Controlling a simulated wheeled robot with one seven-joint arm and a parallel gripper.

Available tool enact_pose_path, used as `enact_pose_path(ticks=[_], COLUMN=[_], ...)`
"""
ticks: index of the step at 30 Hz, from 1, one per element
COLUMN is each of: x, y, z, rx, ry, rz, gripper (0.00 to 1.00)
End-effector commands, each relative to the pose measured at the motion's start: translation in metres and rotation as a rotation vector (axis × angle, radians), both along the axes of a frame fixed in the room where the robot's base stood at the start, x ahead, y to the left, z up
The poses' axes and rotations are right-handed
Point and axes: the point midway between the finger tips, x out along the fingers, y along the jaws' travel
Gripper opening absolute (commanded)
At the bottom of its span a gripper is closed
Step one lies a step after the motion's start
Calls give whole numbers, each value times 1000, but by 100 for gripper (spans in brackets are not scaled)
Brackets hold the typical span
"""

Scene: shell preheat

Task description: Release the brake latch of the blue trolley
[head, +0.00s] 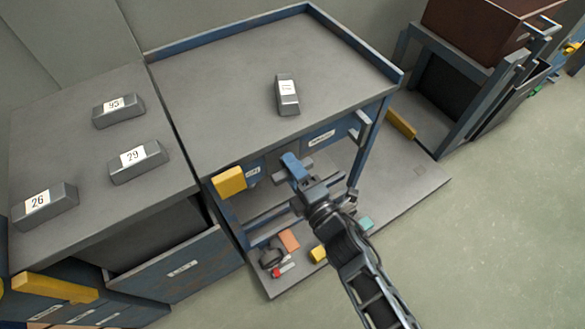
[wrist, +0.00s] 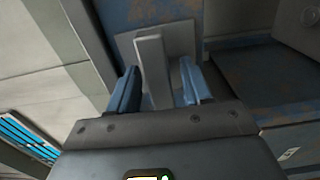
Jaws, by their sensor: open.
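My gripper (head: 291,167) is at the front of a blue-framed grey-topped unit (head: 230,80), below its top edge. In the wrist view its two blue fingers (wrist: 159,90) are apart. A light grey upright lever (wrist: 150,62), which looks like the brake latch, stands between them on a pale plate (wrist: 180,38). The plate is on a scuffed blue panel (wrist: 150,12), apparently the trolley's. I cannot tell whether either finger touches the lever. Its lower end is hidden by my gripper. Another grey piece is partly hidden beside the right finger.
A grey block (head: 288,97) with a label lies on the top. Three numbered blocks, one marked 29 (head: 138,161), lie on the left counter. A yellow block (head: 229,181) is at the unit's front edge. Small items lie on its lower shelf. Open floor (head: 480,240) is at right.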

Motion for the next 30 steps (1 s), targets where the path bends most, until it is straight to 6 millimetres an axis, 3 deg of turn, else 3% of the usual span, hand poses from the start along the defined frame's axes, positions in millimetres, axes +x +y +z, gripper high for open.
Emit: enact_pose_path(ticks=[2, 17, 30], x=[0, 0, 0], y=[0, 0, -2], z=[0, 0, 0], rx=[0, 0, 68], ry=[0, 0, 49], rz=[0, 0, -3], gripper=[49, 1, 0])
